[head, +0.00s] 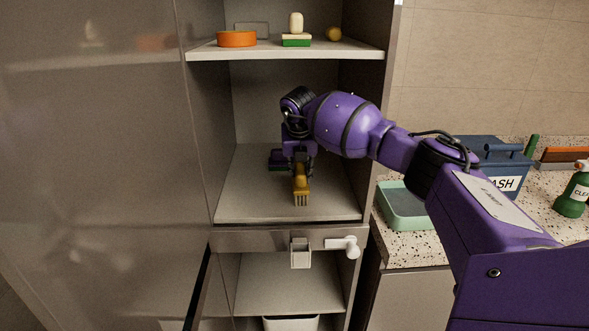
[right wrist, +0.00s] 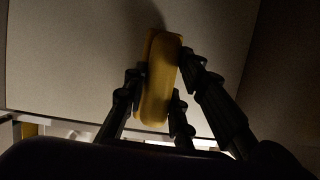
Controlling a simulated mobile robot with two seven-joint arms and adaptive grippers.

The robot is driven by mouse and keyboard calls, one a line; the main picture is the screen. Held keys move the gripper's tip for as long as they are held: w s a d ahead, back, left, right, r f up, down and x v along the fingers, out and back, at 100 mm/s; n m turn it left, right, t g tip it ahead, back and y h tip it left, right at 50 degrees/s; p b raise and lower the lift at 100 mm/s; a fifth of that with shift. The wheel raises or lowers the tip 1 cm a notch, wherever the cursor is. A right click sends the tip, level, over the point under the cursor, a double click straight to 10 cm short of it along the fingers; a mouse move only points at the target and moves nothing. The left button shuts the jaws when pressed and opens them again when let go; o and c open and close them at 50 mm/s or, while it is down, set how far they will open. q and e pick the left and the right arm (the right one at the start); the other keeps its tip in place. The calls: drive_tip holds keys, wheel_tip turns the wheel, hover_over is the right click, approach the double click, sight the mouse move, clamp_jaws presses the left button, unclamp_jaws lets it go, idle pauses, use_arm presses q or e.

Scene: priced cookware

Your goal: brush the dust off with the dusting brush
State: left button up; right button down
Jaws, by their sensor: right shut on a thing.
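The yellow dusting brush (head: 300,186) is in my right gripper (head: 299,168), with its pale bristles pointing down and toward the front of the middle shelf (head: 240,205). In the right wrist view, the dark fingers of my right gripper (right wrist: 160,88) close on both sides of the brush's yellow body (right wrist: 157,92). The brush is over the middle shelf inside the open cabinet. I cannot tell whether its bristles touch the surface. No dust stands out clearly on the shelf. My left gripper is not in view.
A small dark green and purple object (head: 276,160) is left of my right gripper. The upper shelf (head: 350,50) holds an orange round dish (head: 237,39), stacked blocks and a yellow item. A green tray (head: 406,208) and blue bin (head: 505,160) stand on the right counter.

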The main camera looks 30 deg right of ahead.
drive_tip(key=s+d, duration=0.2)
drive_tip(key=d, duration=0.1)
drive_tip(key=d+p, duration=0.1)
drive_tip(key=shift+s+d, duration=0.3)
drive_tip(key=shift+s, duration=0.1)
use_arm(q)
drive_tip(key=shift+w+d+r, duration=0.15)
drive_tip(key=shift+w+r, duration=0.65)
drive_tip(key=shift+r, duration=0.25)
use_arm(e)
drive_tip(key=shift+a, duration=0.1)
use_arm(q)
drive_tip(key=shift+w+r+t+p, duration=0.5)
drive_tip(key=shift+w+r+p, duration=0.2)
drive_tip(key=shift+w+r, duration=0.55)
use_arm(e)
wheel_tip(320, 180, up, 6)
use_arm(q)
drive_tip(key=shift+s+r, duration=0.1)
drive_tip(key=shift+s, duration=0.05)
